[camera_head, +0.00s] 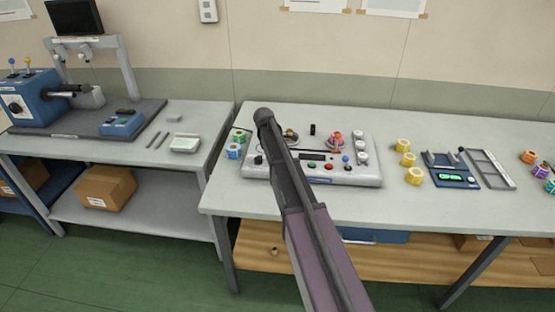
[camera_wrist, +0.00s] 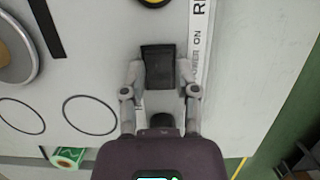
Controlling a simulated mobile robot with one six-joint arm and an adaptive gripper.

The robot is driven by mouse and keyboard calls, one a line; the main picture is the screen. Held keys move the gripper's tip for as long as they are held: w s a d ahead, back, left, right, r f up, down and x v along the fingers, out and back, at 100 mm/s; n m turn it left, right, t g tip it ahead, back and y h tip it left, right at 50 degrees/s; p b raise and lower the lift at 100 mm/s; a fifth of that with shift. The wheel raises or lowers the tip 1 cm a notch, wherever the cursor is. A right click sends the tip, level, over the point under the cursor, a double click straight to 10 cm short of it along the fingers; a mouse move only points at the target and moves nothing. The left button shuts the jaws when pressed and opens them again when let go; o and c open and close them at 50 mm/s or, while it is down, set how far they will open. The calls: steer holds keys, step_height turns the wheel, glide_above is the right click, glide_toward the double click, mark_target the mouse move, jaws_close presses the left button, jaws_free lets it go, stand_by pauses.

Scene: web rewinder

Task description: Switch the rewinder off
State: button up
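The rewinder is a pale grey unit (camera_head: 366,180) with buttons, knobs and discs, lying on the right-hand bench. The wrist view looks down on its panel (camera_wrist: 98,75). My gripper (camera_wrist: 160,72) is over this panel, its two fingers apart. A black block-shaped switch (camera_wrist: 158,68) shows between the fingertips, beside a white strip (camera_wrist: 201,45) whose visible lettering includes "ER ON". The left finger is close to the block; contact is unclear. The switch's on or off position cannot be told. In the head view my arm crosses the unit and my gripper cannot be made out.
Several yellow rolls (camera_head: 403,146) and a blue scale-like device (camera_head: 450,171) lie right of the rewinder. A green roll (camera_head: 239,137) and a blue roll (camera_head: 233,151) stand at its left. A separate bench (camera_head: 190,120) with a blue machine (camera_head: 36,97) stands further left.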

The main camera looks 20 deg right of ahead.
steer(key=shift+o, duration=1)
steer(key=shift+d+y, duration=0.1)
steer(key=shift+y, duration=0.2)
steer(key=shift+s+d+t+y+p, duration=0.15)
steer(key=shift+t+y, duration=0.15)
steer(key=shift+y, duration=0.25)
steer(key=shift+d+t+y+p, duration=0.15)
steer(key=shift+t+y, duration=0.15)
steer(key=shift+y, duration=0.25)
step_height(320, 180, up, 14)
steer(key=p, duration=1.4)
steer(key=s+a+m, duration=0.5)
steer(key=s+m, duration=0.1)
steer(key=s, duration=0.6)
steer(key=s+a+m, duration=0.5)
steer(key=s+m, duration=0.1)
steer(key=s, duration=0.7)
steer(key=shift+s+r, duration=0.2)
steer(key=shift+r, duration=0.05)
steer(key=shift+a, duration=0.1)
steer(key=shift+s+a+m, duration=0.2)
steer(key=shift+s+m, duration=0.1)
steer(key=shift+s, duration=0.35)
steer(key=shift+s+a+m, duration=0.15)
steer(key=shift+s+m, duration=0.15)
steer(key=shift+s, duration=0.35)
